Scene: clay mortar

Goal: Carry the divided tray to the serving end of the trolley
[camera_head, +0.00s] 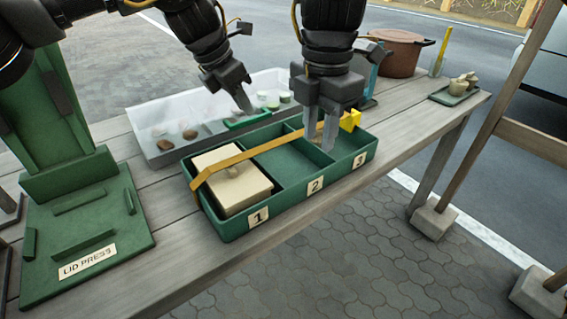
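The green divided tray (287,211) stands on the wooden trolley top, with compartments labelled 1, 2 and 3. A cream lidded box (233,188) sits in compartment 1, and compartment 2 looks empty. A yellow strap (240,157) runs across the tray to a yellow block (350,121) at its right end.
A green lid press (130,235) stands at the left. A translucent bin (160,157) with stones and small discs lies behind the tray. A brown pot (400,55) and a small dark tray (443,95) stand toward the right end. The planks right of the divided tray are largely clear.

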